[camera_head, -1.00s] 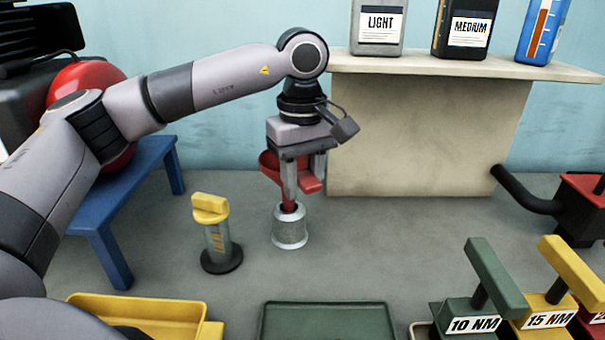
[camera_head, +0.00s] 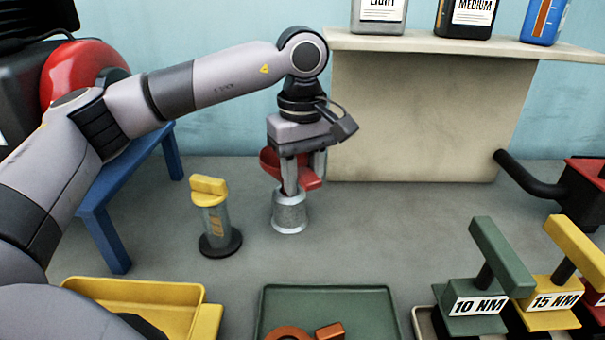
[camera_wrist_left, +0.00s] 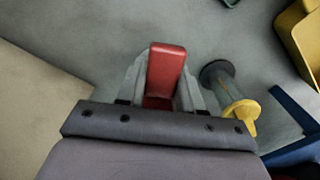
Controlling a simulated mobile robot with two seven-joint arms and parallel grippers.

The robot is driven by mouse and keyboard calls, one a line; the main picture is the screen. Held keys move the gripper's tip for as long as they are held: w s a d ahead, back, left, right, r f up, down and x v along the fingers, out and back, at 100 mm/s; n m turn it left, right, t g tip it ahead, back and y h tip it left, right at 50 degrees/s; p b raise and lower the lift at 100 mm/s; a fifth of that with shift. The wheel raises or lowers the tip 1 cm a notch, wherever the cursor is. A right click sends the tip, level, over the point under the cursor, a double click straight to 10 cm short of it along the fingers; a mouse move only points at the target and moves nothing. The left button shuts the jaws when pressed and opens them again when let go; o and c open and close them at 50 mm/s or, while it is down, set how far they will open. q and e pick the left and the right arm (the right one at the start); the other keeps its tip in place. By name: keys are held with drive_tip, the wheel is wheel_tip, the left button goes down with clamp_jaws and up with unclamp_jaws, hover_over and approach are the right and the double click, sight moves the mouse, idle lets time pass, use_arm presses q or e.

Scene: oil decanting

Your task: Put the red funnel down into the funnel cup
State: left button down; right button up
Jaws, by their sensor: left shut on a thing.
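The red funnel (camera_head: 271,161) is held by my left gripper (camera_head: 304,186), which is shut on it. The funnel's bowl shows left of the fingers and its red tab to the right. Its spout is hidden, down inside the metal funnel cup (camera_head: 289,215), which stands upright on the grey floor surface. In the left wrist view the red tab (camera_wrist_left: 166,70) lies between the two fingers, and the cup is hidden. My right gripper is not in view.
A yellow-topped cylinder (camera_head: 213,219) stands left of the cup. A yellow tray (camera_head: 140,290), a green tray (camera_head: 370,305) and labelled T-handled tools (camera_head: 480,295) lie in front. A blue bench (camera_head: 107,215) is left; bottles (camera_head: 465,18) stand on the shelf (camera_head: 440,52) behind.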

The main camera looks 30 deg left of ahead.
use_arm(q)
drive_tip(key=shift+f+b, duration=0.85)
drive_tip(key=shift+f, duration=0.35)
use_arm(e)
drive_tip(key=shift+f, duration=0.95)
use_arm(q)
drive_tip(key=c, duration=0.7)
unclamp_jaws()
drive_tip(key=shift+o, duration=0.2)
drive_tip(key=shift+r, duration=0.65)
wheel_tip(320, 180, up, 5)
drive_tip(key=shift+r+p, duration=0.15)
drive_tip(key=shift+p, duration=0.25)
drive_tip(key=shift+r, duration=0.3)
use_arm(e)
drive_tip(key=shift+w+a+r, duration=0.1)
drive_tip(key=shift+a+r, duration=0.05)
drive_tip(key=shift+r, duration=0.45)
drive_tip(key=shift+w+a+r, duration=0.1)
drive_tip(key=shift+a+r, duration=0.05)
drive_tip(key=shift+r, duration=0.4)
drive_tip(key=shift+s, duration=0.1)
